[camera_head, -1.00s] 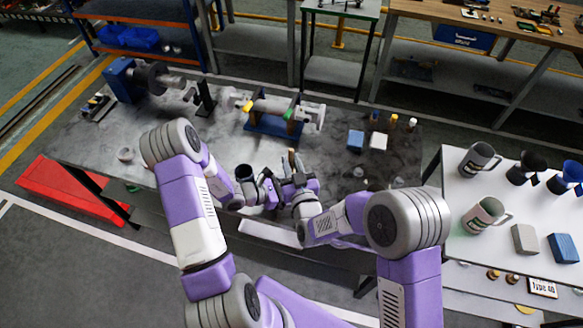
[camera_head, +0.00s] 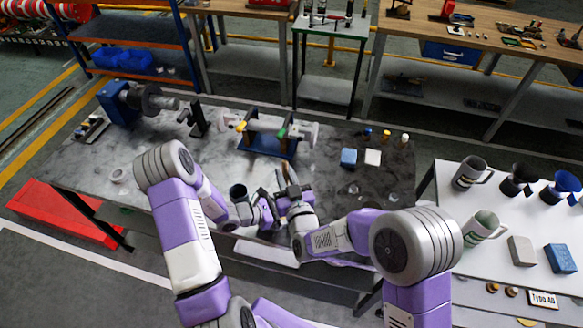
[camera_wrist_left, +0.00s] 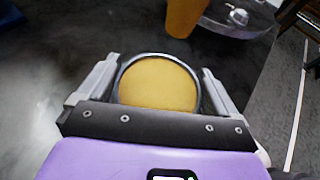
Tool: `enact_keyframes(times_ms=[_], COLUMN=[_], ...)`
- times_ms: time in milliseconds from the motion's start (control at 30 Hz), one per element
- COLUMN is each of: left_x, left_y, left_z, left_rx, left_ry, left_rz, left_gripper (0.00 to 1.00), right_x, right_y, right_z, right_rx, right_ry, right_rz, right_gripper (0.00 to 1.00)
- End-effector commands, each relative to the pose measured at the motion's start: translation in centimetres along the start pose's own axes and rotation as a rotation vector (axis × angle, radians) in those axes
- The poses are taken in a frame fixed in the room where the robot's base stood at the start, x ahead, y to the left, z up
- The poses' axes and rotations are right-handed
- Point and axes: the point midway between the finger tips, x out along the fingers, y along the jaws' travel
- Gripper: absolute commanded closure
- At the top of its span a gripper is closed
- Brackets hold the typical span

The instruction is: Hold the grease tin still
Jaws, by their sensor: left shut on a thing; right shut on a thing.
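The grease tin (camera_wrist_left: 158,84) is a round, dark-rimmed tin filled with yellow-tan grease, seen from above in the left wrist view. My left gripper (camera_wrist_left: 160,66) is shut on it, one finger on each side. In the head view my left gripper (camera_head: 266,211) is low over the near edge of the dark bench, and the tin cannot be made out clearly there. My right gripper (camera_head: 286,193) is close beside it, shut on a brown upright thing (camera_head: 284,173). An orange-brown piece (camera_wrist_left: 184,17) shows just beyond the tin in the left wrist view.
The dark bench (camera_head: 225,165) carries a fixture with a blue base (camera_head: 268,145) behind the grippers. A blue block (camera_head: 348,157) and a white block (camera_head: 373,157) lie to the right. A white table (camera_head: 440,205) with jugs stands at the right. The bench's left-middle is fairly clear.

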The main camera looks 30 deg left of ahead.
Motion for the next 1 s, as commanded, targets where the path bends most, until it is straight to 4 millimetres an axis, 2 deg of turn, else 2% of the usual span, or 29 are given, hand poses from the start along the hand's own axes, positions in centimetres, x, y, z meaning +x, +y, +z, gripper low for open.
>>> enact_keyframes(times_ms=[100,300,433,800,1000], left_x=[0.0,-0.1,-1.1,-8.6,-11.3], left_y=[0.0,0.0,0.1,0.1,0.1], left_z=[0.0,0.0,0.0,0.0,0.0], left_rx=[0.000,0.000,0.000,0.002,0.001], left_ry=[0.000,0.000,0.001,0.002,0.000], left_rz=[0.000,0.000,0.003,0.005,0.002], left_gripper=[0.00,0.00,0.00,0.00,0.00], right_x=[0.0,0.0,0.0,0.0,0.0], right_y=[0.0,0.0,0.0,0.0,0.0], right_z=[0.0,0.0,0.0,0.0,0.0], right_rx=[0.000,0.000,0.000,0.000,0.000], right_ry=[0.000,0.000,0.000,0.001,0.000], right_rz=[0.000,0.000,0.000,0.000,0.000], right_gripper=[1.00,1.00,1.00,1.00,1.00])
